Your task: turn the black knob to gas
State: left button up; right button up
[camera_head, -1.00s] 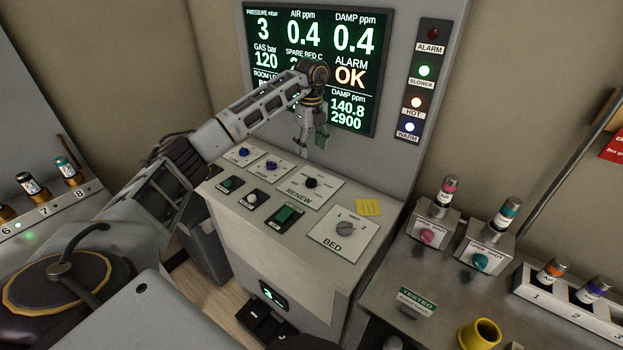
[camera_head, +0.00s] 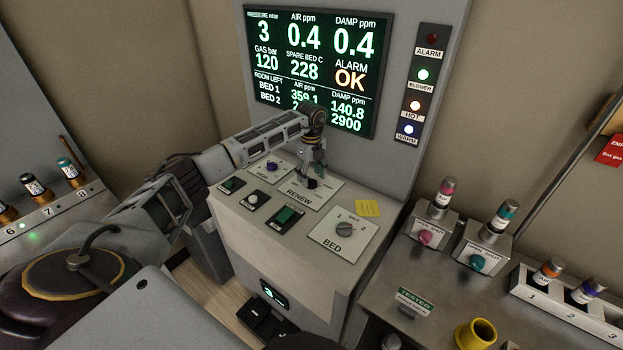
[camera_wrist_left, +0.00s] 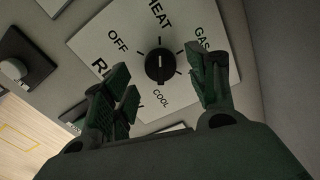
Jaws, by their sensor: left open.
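The black knob (camera_wrist_left: 160,66) sits on the white RENEW plate (camera_wrist_left: 140,30) on the console's sloping top. Around it the plate reads OFF, HEAT, GAS and COOL. A pale line on the knob runs up and down in the wrist view, roughly along the HEAT side; which end is the pointer I cannot tell. In the head view the knob (camera_head: 311,184) is partly hidden by my left gripper (camera_head: 313,170), which points down just above it. In the wrist view the gripper's dark green fingers (camera_wrist_left: 158,60) are open, one either side of the knob, apart from it.
The BED knob (camera_head: 344,229) on its plate and a yellow note (camera_head: 368,208) are right of the RENEW plate.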

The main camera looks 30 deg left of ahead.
aim_at(311, 183)
pick_arm(q)
jog(key=shift+f, duration=1.2)
jog(key=c, duration=1.1)
jog(key=shift+o, duration=0.2)
